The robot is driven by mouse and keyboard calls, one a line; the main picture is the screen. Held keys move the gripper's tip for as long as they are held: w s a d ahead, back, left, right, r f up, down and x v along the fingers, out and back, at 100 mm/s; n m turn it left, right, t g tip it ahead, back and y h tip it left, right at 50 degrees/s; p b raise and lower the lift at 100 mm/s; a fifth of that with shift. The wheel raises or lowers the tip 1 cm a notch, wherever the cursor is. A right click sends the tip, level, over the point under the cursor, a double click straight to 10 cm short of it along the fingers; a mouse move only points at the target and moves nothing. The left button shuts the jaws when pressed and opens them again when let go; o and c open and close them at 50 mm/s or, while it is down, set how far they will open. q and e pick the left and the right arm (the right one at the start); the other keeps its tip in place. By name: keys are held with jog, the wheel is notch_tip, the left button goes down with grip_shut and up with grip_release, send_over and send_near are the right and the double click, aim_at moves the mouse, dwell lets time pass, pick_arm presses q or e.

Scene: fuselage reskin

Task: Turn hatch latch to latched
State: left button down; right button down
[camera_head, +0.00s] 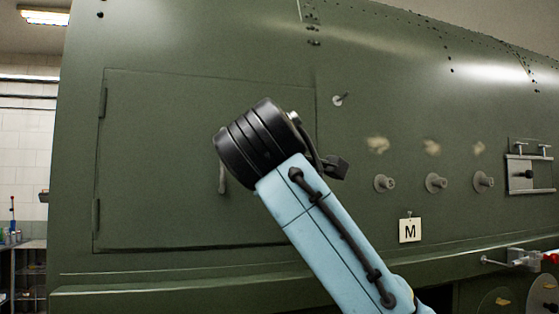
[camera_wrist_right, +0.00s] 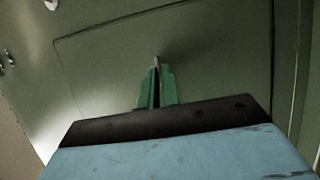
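The hatch (camera_head: 150,130) is a rectangular green panel, lying about flush in the green fuselage, hinged on its left side. The hatch latch (camera_head: 339,99) is a small pale turn piece just right of the hatch's upper right corner; its setting is too small to tell. It also shows at the top left of the right wrist view (camera_wrist_right: 50,4). A pale upright handle (camera_head: 222,178) on the hatch is partly covered by my right wrist. In the right wrist view, my right gripper's green fingers (camera_wrist_right: 157,75) are close together around a pale handle (camera_wrist_right: 156,61). My left gripper is out of view.
Several round grey pegs (camera_head: 436,183) stick out of the fuselage to the right, above a white card marked M (camera_head: 410,230). A metal box fitting (camera_head: 530,173) is at the far right. A ledge (camera_head: 180,290) runs below the hatch. The skin around the latch is clear.

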dwell(0.4)
jog(key=c, duration=1.6)
grip_release()
jog(key=s+b, duration=0.1)
jog(key=s, duration=0.3)
jog(key=s+b, duration=0.2)
jog(key=s, duration=0.3)
jog(key=s+a+b, duration=0.1)
jog(key=s, duration=0.3)
jog(key=shift+s, duration=0.2)
